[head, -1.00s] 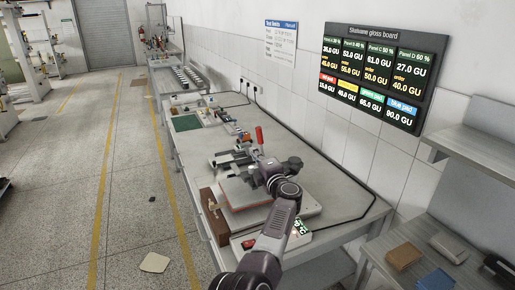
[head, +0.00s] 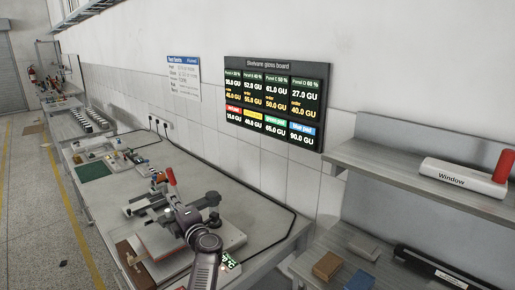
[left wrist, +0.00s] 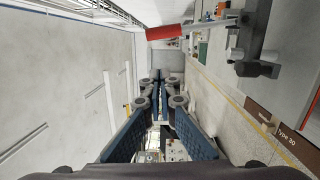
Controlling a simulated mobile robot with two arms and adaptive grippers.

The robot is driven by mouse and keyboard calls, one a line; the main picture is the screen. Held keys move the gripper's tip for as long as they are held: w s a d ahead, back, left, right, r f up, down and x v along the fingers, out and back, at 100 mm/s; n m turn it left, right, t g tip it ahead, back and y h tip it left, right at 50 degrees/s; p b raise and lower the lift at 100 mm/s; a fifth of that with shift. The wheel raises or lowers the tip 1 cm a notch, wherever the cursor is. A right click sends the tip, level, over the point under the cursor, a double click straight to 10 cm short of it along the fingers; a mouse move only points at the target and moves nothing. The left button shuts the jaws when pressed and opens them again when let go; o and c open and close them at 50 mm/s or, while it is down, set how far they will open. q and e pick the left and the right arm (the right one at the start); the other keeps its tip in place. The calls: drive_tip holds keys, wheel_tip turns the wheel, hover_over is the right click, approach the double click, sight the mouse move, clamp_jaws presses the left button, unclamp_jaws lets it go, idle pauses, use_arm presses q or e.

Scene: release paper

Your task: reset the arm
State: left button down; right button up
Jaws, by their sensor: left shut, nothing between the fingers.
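My left arm comes up from the bottom of the head view. Its left gripper (head: 182,216) is partly hidden behind its own wrist, above the bench press. In the left wrist view the two blue-grey fingers (left wrist: 160,92) are closed together with nothing between them. The bench press (head: 150,205) has a red lever (head: 170,176) and a flat pale plate (head: 170,238). The red lever also shows at the top of the left wrist view (left wrist: 170,32). My right gripper is in neither view.
The grey bench (head: 255,205) runs along the white wall, with small items and a green mat (head: 95,170) at its far end. A gloss board (head: 274,104) hangs on the wall. A shelf at right holds a white block marked Window (head: 462,177). Open floor lies left.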

use_arm(q)
drive_tip(key=s+d+f+m+g+h, duration=0.1)
drive_tip(key=s+d+f+m+h, duration=0.75)
drive_tip(key=s+m, duration=0.3)
drive_tip(key=s+d+f+m+g+h, duration=0.1)
drive_tip(key=s+d+f+m+h, duration=0.7)
drive_tip(key=s+m, duration=0.4)
drive_tip(key=s+a+f+m+g+y, duration=0.1)
drive_tip(key=s+f+m+g, duration=0.15)
drive_tip(key=s, duration=0.75)
drive_tip(key=s+a+f+m+g+y, duration=0.1)
drive_tip(key=s+f+g+y, duration=0.15)
drive_tip(key=s, duration=0.65)
drive_tip(key=s+a+f+m+g, duration=0.1)
drive_tip(key=s+m+g, duration=0.15)
drive_tip(key=s, duration=0.75)
wheel_tip(320, 180, down, 33)
drive_tip(key=s+g+b, duration=0.1)
drive_tip(key=g+b, duration=0.1)
drive_tip(key=b, duration=0.6)
drive_tip(key=s+a+f+b, duration=0.1)
drive_tip(key=s+f+b, duration=0.2)
drive_tip(key=s+f, duration=0.5)
drive_tip(key=s+a+f+g+b, duration=0.1)
drive_tip(key=s+f+b, duration=0.2)
drive_tip(key=s+f, duration=0.6)
wheel_tip(320, 180, down, 7)
drive_tip(key=shift+s+a+r+y, duration=0.1)
drive_tip(key=shift+s+a+y, duration=0.2)
drive_tip(key=shift+a, duration=0.1)
